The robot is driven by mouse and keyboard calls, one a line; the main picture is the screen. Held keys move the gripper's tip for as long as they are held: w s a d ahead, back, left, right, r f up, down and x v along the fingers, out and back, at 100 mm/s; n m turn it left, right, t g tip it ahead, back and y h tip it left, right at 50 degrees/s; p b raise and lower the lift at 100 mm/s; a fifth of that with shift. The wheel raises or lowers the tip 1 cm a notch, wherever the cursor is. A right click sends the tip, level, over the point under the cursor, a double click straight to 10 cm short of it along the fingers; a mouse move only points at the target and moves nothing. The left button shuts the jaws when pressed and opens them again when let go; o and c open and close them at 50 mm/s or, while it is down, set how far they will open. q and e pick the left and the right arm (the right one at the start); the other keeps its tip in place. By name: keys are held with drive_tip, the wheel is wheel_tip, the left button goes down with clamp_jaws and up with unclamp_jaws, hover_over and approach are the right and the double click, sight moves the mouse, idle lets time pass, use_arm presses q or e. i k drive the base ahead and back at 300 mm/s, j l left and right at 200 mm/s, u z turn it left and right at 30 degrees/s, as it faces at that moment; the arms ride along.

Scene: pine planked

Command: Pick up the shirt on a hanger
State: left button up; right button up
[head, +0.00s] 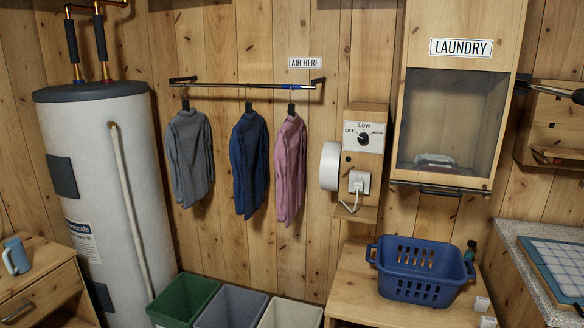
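Three shirts hang on hangers from a dark wall rail (245,85). The grey shirt (189,158) is on the left, the dark blue shirt (250,165) is in the middle, and the pink shirt (289,168) is on the right. Each hangs below a dark hanger top at the rail, and the hangers are mostly hidden by the cloth. The shirts hang apart from each other. Neither of my grippers shows in the head view.
A white water tank (110,200) stands left of the shirts. Green (183,300), grey (231,308) and cream (291,313) bins stand below. A control box (364,145), a laundry cabinet (448,115) and a blue basket (421,270) on a wooden stand (352,290) are to the right.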

sight(290, 148)
drive_tip(key=z, duration=1.35)
drive_tip(key=u, duration=1.35)
drive_tip(key=i+l, duration=0.15)
drive_tip(key=i, duration=0.6)
drive_tip(key=i+l, duration=0.15)
drive_tip(key=i, duration=0.55)
